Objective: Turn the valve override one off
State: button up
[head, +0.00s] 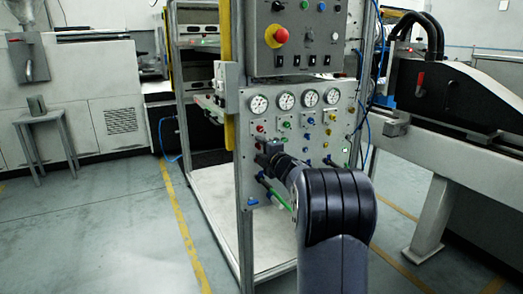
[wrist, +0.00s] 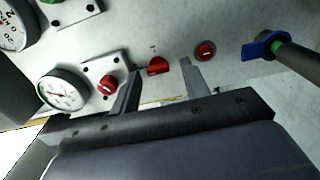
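The valve panel (head: 297,170) stands upright in a metal frame in the head view. My gripper (head: 266,152) is close to its left part and hides some controls there. In the wrist view, my gripper (wrist: 160,78) is open, with one finger on each side of a small red knob (wrist: 157,66). Gaps show between the knob and both fingers. A second red knob (wrist: 108,84) on a light plate sits left of the left finger. A round red part (wrist: 205,50) sits beyond the right finger. I cannot read which control is override one.
A pressure gauge (wrist: 62,90) lies left of the knobs. A blue valve handle (wrist: 262,45) on a pipe is at the right. Above the panel is a grey box with a red emergency button (head: 276,36). A frame post (head: 242,150) stands left of the gripper.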

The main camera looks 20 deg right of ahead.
jog(key=s+p, duration=0.1)
jog(key=s, duration=0.9)
jog(key=shift+s+d, duration=0.2)
jog(key=shift+s, duration=0.2)
jog(key=w, duration=0.5)
jog(key=w+b, duration=0.1)
jog(key=w, duration=0.5)
jog(key=shift+a, duration=0.2)
jog(key=shift+s, duration=0.15)
